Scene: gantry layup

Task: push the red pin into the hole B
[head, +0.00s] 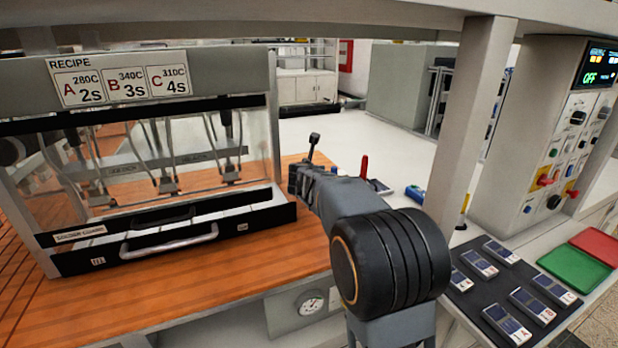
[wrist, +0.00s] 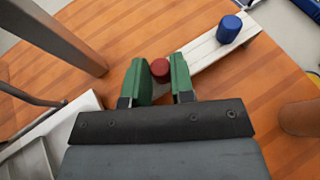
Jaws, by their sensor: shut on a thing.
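In the wrist view the red pin (wrist: 160,70) stands between the two green fingers of my gripper (wrist: 160,82), which is shut on it. The pin is at the near end of a white strip (wrist: 208,56) on the wooden bench. A blue pin (wrist: 229,28) stands at the strip's far end. I cannot make out any hole or the letter B; what lies under the red pin is hidden by the fingers. In the head view my arm hides the gripper and the strip.
A glass-fronted cabinet with a handle (head: 170,240) stands on the wooden bench (head: 200,285) at left. A grey post (head: 460,130) rises at right.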

